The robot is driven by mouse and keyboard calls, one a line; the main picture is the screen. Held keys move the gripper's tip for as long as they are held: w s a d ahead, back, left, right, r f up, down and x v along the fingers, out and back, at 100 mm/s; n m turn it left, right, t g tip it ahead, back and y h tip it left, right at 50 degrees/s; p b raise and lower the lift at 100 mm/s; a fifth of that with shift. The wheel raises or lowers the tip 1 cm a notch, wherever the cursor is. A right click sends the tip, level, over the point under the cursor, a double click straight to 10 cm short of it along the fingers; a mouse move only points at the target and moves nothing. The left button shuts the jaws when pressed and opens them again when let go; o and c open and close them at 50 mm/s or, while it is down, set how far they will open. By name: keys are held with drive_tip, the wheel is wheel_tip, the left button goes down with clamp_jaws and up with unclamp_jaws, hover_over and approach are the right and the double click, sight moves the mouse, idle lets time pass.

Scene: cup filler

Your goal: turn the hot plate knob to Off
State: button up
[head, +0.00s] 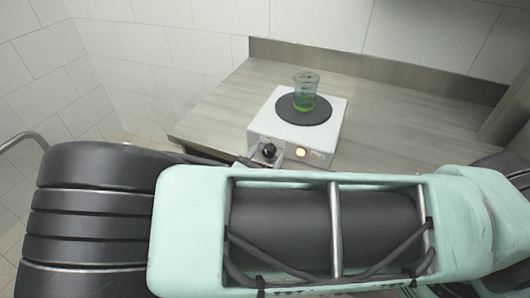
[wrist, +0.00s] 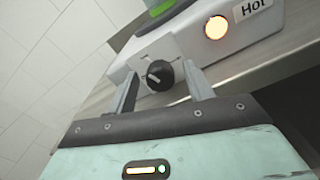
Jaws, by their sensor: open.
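The white hot plate (head: 262,124) stands on the counter in the head view, with a dark round top. Its black knob (wrist: 159,75) is on the front face, with a pale pointer line. A lit orange lamp (wrist: 216,27) and the word "Hot" are to the right of the knob. My gripper (wrist: 160,88) is open in the wrist view, one finger on either side of the knob. I cannot tell whether the fingers touch it. In the head view my arm covers the near area, and the knob (head: 268,151) shows just above it.
A glass beaker (head: 305,92) with green liquid stands on the hot plate's dark top. The wooden counter (head: 215,112) is bare to the left and right of the hot plate. A tiled wall and a raised back edge bound the counter.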

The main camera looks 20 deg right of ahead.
drive_tip(key=c, duration=1)
drive_tip(key=shift+n+p, duration=0.3)
drive_tip(key=shift+n, duration=0.1)
drive_tip(key=n+p, duration=0.1)
drive_tip(key=n, duration=0.1)
drive_tip(key=shift+r+n+p, duration=0.15)
drive_tip(key=shift+n+p, duration=0.25)
drive_tip(key=n+p, duration=0.1)
drive_tip(key=n, duration=0.2)
drive_tip(key=shift+n, duration=0.3)
drive_tip(key=n+p, duration=0.1)
drive_tip(key=n, duration=0.2)
drive_tip(key=shift+w+a+n+p, duration=0.1)
drive_tip(key=shift+n+p, duration=0.2)
drive_tip(key=shift+f+n+p, duration=0.2)
drive_tip(key=shift+n+p, duration=0.1)
drive_tip(key=shift+n, duration=1.2)
